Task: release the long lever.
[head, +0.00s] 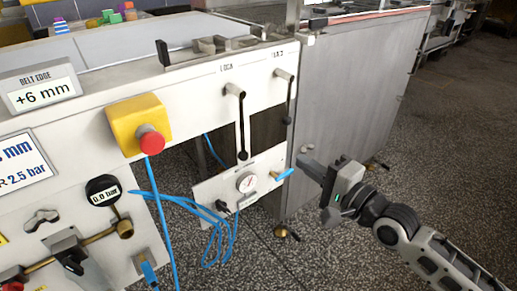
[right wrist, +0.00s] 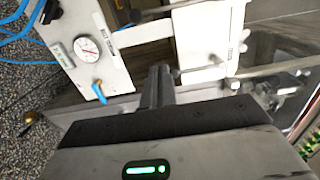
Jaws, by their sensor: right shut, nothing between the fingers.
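Two dark levers hang down side by side from pale pivots on the white machine front in the head view. The left one (head: 241,125) is the longer in the picture and ends in a dark knob. The right one (head: 289,101) looks shorter, near the panel's right edge. Small labels above them are hard to read. My right gripper (head: 308,168) is shut and empty, to the lower right of both levers and apart from them. Its closed fingers (right wrist: 158,87) also show in the right wrist view. My left gripper is not in view.
A small panel with a gauge (head: 246,182) and a blue valve handle (head: 283,174) sits below the levers, just left of my right gripper. A red emergency button (head: 150,139) and blue hoses (head: 190,203) are further left. Speckled floor (head: 440,150) lies open at right.

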